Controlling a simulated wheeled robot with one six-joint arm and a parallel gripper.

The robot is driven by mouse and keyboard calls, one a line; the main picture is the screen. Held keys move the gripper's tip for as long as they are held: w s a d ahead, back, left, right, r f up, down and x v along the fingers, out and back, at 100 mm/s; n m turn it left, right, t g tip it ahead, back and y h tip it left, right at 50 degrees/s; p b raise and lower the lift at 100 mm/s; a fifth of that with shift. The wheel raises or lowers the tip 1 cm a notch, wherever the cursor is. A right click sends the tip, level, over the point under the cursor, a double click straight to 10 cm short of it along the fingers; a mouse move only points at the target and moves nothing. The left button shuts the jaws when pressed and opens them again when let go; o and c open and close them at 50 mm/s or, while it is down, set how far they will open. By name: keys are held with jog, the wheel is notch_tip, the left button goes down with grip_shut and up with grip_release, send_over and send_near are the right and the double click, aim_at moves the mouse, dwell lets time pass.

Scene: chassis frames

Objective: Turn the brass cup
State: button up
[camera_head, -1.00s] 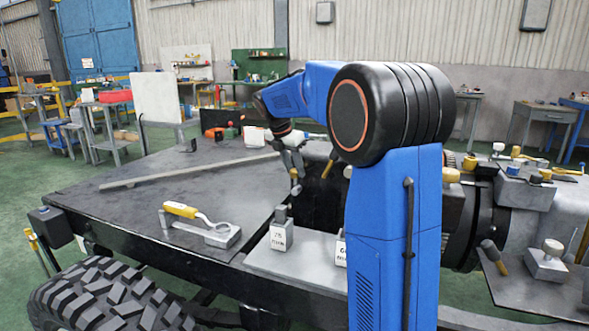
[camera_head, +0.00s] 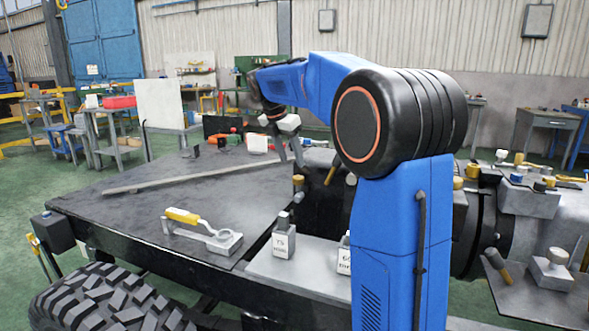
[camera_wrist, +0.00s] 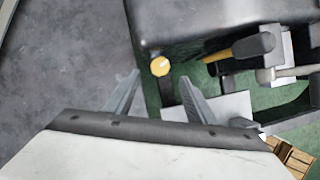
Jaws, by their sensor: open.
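The brass cup appears to be the small round brass-coloured top (camera_wrist: 160,66) on a dark post in the wrist view. In the head view it shows as a small brass-coloured piece (camera_head: 298,181) at the edge of the dark plate. My gripper (camera_wrist: 159,78) is open and empty, with one finger on each side of the cup as the wrist camera sees it. In the head view my gripper (camera_head: 289,160) hangs just above the cup, seemingly apart from it. The exact height between them is hard to tell.
A dark flat plate (camera_head: 120,215) with a long grey bar (camera_head: 190,178) lies left of the cup. A yellow-handled clamp (camera_head: 200,230) sits near its front. Labelled blocks (camera_head: 284,240) stand in front. A yellow-handled hammer (camera_wrist: 240,48) lies right of the cup.

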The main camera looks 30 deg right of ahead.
jog(key=v, duration=0.9)
jog(key=shift+r, duration=0.15)
